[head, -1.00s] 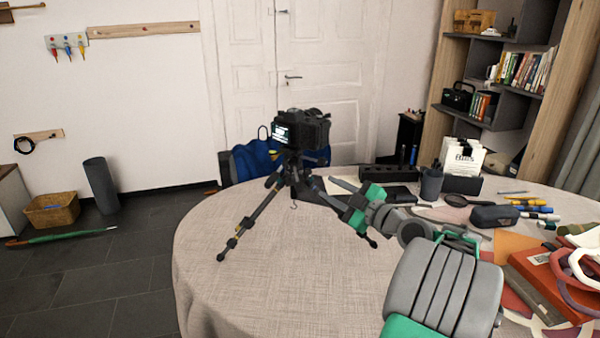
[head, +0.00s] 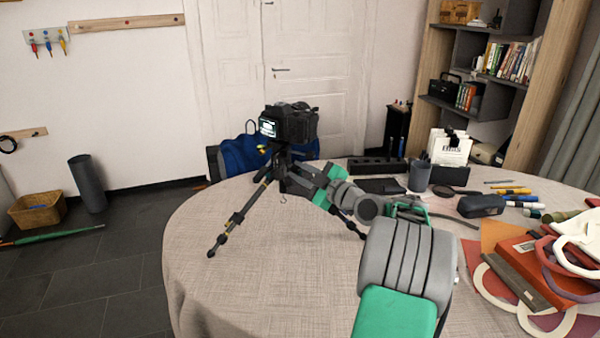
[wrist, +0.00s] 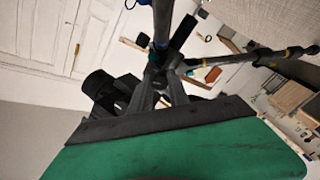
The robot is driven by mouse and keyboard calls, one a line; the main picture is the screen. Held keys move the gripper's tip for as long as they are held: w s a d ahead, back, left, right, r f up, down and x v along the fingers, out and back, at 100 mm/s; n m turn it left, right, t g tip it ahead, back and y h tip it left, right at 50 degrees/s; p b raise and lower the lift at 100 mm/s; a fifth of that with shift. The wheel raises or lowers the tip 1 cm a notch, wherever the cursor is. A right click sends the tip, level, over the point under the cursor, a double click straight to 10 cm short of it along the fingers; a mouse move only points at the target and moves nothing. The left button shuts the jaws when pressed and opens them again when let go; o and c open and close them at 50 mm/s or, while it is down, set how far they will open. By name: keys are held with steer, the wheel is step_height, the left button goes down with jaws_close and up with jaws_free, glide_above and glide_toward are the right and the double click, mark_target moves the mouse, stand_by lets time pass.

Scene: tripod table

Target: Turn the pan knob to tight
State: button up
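A black camera (head: 290,123) sits on a dark tripod (head: 240,217) standing on the round table. The camera shows at left in the wrist view (wrist: 103,88), with tripod legs (wrist: 163,22) reaching up and right. My gripper (head: 290,178) is at the tripod's head, just below the camera. In the wrist view its two dark fingers (wrist: 160,88) point at the tripod hub with a gap between them. The pan knob cannot be made out; it may be hidden by the fingers. I cannot tell whether the fingers touch it.
The table (head: 270,270) has bare cloth in front of the tripod. A pen cup (head: 419,176), a dark case (head: 481,205), markers and an orange-red book (head: 550,265) lie to the right. A blue chair-like item (head: 245,155) stands behind the tripod.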

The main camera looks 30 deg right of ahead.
jaws_close()
steer(key=shift+f+m, duration=0.1)
steer(key=shift+m, duration=0.2)
steer(key=shift+m+b, duration=0.55)
steer(key=shift+m, duration=2.05)
steer(key=shift+o, duration=1.5)
jaws_free()
